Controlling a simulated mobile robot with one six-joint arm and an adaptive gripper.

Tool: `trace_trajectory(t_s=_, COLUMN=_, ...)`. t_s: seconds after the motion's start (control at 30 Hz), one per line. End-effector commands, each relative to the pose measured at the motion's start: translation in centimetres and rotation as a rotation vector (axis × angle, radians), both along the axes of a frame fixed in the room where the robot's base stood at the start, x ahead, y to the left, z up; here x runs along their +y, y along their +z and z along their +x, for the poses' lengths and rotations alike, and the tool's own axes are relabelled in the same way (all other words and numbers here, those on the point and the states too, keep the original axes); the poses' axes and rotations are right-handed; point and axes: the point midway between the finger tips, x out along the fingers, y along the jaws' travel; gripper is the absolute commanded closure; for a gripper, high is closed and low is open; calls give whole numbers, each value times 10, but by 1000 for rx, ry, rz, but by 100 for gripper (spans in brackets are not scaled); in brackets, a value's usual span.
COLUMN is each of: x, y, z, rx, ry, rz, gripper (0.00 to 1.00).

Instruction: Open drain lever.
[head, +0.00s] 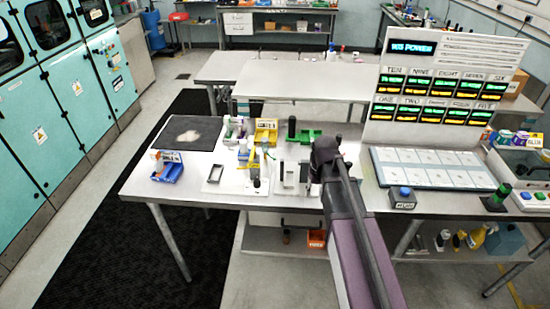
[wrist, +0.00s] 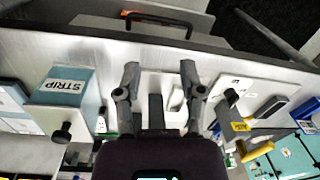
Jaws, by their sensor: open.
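My gripper (wrist: 159,75) is open in the wrist view, its two fingers spread over the bench with nothing clearly held. A grey upright post (wrist: 156,112) shows between the fingers, close to the palm; I cannot tell whether it touches. To the right stands a fixture with a yellow label (wrist: 240,126) and a yellow handle (wrist: 258,149). No part is legibly marked as the drain lever, so I cannot tell which it is. In the head view my arm reaches over the bench beside a white fixture (head: 289,178), and hides the fingertips.
In the head view, a yellow bin (head: 266,128), a blue bin (head: 168,172), a dark mat (head: 178,139) and a large panel (head: 435,90) crowd the bench (head: 200,187). The rear table (head: 290,85) is mostly clear.

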Motion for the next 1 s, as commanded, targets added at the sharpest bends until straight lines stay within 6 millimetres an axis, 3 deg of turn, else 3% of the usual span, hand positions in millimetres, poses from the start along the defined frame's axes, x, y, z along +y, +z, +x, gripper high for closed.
trace_trajectory(t_s=0.03, x=-11, y=-7, z=-23, rx=-2, ry=-27, rz=-7, gripper=49)
trace_trajectory(t_s=0.2, x=-41, y=-17, z=-70, rx=-9, ry=-115, rz=-32, gripper=49)
trace_trajectory(t_s=0.4, x=-62, y=-24, z=-107, rx=-15, ry=-190, rz=-53, gripper=49)
trace_trajectory(t_s=0.57, x=-69, y=-26, z=-117, rx=-17, ry=-214, rz=-61, gripper=49)
trace_trajectory(t_s=1.0, x=-69, y=-25, z=-117, rx=-17, ry=-215, rz=-61, gripper=49)
